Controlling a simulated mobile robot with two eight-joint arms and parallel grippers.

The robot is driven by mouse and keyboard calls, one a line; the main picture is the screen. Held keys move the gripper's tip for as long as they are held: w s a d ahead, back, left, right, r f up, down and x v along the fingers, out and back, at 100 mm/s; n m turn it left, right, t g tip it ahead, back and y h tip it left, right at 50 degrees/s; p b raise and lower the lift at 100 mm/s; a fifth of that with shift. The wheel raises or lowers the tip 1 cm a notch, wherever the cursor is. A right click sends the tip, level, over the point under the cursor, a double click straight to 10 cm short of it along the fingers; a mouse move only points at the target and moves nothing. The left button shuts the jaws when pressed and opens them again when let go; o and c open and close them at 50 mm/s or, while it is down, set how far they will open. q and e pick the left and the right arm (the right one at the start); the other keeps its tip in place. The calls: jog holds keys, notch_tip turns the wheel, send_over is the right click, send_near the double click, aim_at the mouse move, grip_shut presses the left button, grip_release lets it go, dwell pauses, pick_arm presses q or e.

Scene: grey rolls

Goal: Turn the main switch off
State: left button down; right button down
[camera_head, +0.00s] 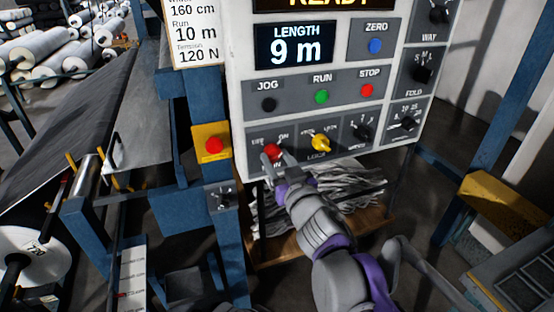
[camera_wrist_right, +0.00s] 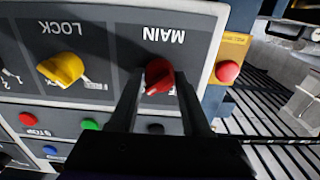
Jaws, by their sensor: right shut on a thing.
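The main switch is a red knob (camera_head: 272,152) at the lower left of the white control panel (camera_head: 240,75), with OFF and ON lettering above it. In the right wrist view the red knob (camera_wrist_right: 159,73) shows upside down beside the word MAIN. A pale mark on it points down and slightly left there. My right gripper (camera_head: 274,158) is shut on the red knob, one finger on each side, as the wrist view (camera_wrist_right: 160,88) also shows. The fingers hide part of the lettering. My left gripper is not in view.
A yellow lock knob (camera_head: 320,142) sits right of the switch. Black (camera_head: 268,104), green (camera_head: 321,96) and red (camera_head: 366,90) buttons are above. A red button on a yellow box (camera_head: 213,146) is on the left. A wooden shelf with grey material (camera_head: 350,190) lies below the panel.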

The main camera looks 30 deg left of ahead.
jog(key=n, duration=0.3)
jog(key=shift+n, duration=0.4)
jog(key=n+p, duration=0.1)
jog(key=n, duration=0.3)
jog(key=shift+r+n, duration=0.1)
jog(key=shift+n, duration=0.2)
jog(key=n+p, duration=0.2)
jog(key=n, duration=0.2)
jog(key=shift+d+n, duration=0.1)
jog(key=shift+n, duration=0.2)
pick_arm(q)
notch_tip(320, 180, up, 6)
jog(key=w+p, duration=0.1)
jog(key=p, duration=0.1)
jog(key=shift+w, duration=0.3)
pick_arm(e)
jog(key=n, duration=0.4)
jog(key=shift+n, duration=0.3)
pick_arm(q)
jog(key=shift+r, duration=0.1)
pick_arm(e)
jog(key=shift+c, duration=1.8)
grip_release()
